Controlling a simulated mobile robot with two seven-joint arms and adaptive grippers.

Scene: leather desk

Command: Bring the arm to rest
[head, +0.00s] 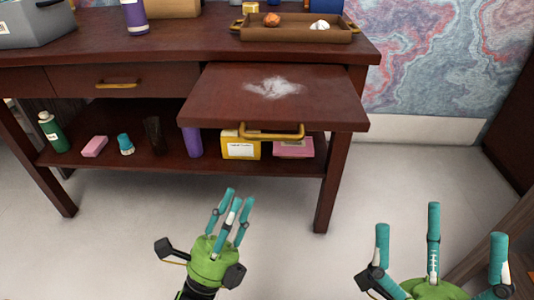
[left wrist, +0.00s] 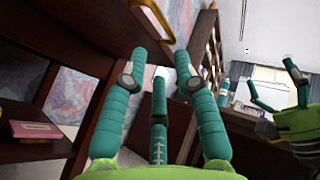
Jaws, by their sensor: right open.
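My left gripper (head: 236,200) is in front of the desk, over the floor below the pulled-out board. Its three teal fingers point towards the desk, and it is empty. The fingers show apart in the left wrist view (left wrist: 160,62), with nothing between them. My right gripper (head: 438,225) is at the lower right of the head view, its fingers spread wide and empty. It also shows in the left wrist view (left wrist: 270,85). Neither gripper touches anything that I can see.
The brown desk (head: 160,38) has a pulled-out board (head: 225,105) with a white powdery patch (head: 274,88) on top and a brass handle (head: 272,131). A tray (head: 300,35) stands on the desk. The lower shelf (head: 170,160) holds several items. The floor (head: 130,240) is clear.

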